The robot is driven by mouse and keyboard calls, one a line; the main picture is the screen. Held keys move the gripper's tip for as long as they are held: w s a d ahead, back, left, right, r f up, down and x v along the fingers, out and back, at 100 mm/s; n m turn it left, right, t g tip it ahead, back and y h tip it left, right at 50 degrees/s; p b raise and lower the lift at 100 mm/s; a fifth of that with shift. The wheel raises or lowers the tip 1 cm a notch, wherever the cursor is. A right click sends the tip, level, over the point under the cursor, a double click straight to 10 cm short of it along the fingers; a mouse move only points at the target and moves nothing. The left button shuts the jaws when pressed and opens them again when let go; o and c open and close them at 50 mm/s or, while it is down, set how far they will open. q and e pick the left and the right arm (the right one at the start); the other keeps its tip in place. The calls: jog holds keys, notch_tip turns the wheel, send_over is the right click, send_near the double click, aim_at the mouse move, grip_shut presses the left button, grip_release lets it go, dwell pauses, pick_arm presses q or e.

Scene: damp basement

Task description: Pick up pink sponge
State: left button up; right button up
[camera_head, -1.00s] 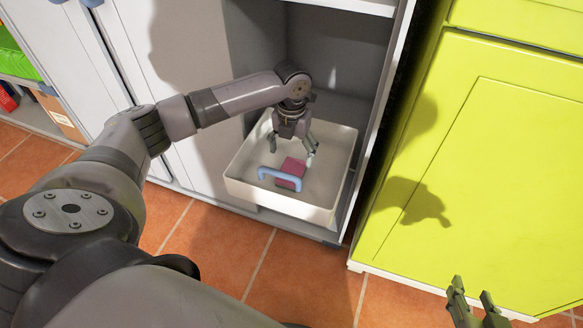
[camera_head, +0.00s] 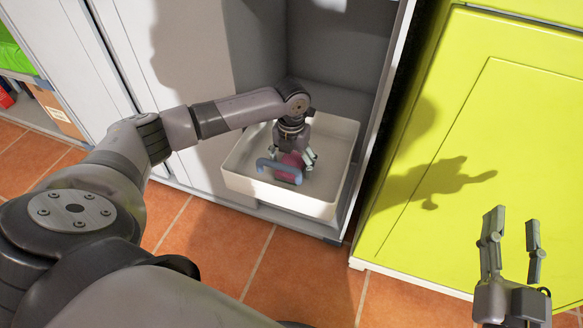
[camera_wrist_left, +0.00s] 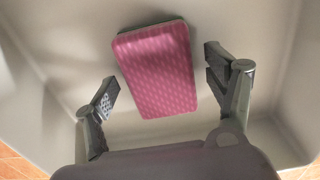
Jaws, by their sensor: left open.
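The pink sponge (camera_head: 291,160) lies in a white drawer-like bin (camera_head: 330,211) low in the open cabinet. The left wrist view shows the sponge (camera_wrist_left: 158,75) whole, with a textured pink face and a dark edge. My left gripper (camera_wrist_left: 162,85) is open above it, one finger on each side, with a visible gap at both sides. In the head view my left gripper (camera_head: 292,155) is down inside the bin. My right gripper (camera_head: 513,238) is open and empty at the lower right.
A lime-green cabinet (camera_head: 470,150) stands to the right. The orange tiled floor (camera_head: 290,270) in front is clear.

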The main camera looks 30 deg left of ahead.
pick_arm(q)
jog(key=shift+f, duration=0.15)
jog(key=shift+c, duration=0.3)
jog(key=c, duration=1)
